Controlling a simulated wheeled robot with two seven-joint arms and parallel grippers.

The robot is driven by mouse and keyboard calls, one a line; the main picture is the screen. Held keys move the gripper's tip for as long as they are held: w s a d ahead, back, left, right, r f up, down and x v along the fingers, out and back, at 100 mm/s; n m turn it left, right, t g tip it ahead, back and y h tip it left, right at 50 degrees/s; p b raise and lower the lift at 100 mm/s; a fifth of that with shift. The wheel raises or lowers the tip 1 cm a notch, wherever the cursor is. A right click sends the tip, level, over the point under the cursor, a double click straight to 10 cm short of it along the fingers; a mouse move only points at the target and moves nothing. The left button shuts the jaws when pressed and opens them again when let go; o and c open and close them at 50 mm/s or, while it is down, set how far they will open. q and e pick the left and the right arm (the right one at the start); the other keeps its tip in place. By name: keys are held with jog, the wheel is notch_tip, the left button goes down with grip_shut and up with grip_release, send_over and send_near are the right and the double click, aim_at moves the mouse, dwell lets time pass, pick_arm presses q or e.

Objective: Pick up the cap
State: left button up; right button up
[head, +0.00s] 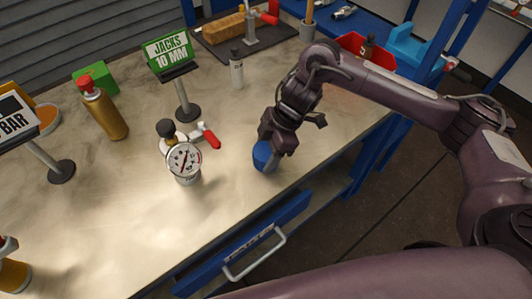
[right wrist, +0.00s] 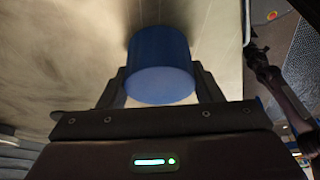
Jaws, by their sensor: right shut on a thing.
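The cap is a blue cylinder (head: 264,157) near the front edge of the workbench in the head view. It also shows large in the right wrist view (right wrist: 160,68), between the two fingers. My right gripper (head: 272,150) is over the cap and shut on it, with one finger on each side (right wrist: 160,88). Whether the cap touches the bench top or is slightly above it, I cannot tell. My left gripper is not in view.
A vessel with a pressure gauge (head: 184,160) and a red-handled valve (head: 209,137) stands left of the cap. A "JACKS 10 MM" sign (head: 170,54), a gold bottle (head: 104,112) and a small grey bottle (head: 236,70) stand farther back. The bench (head: 225,215) is clear around the cap.

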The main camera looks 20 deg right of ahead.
aim_at(266, 151)
jog(key=shift+r, duration=0.1)
jog(key=shift+r, duration=0.25)
notch_tip(266, 151, up, 19)
jog(key=p, duration=0.4)
jog(key=d+f+m+t+h, duration=0.4)
jog(key=d+f+m, duration=0.1)
jog(key=m, duration=1.2)
jog(key=shift+w+d+m, duration=0.3)
jog(key=shift+w+d, duration=0.05)
jog(key=shift+f, duration=0.1)
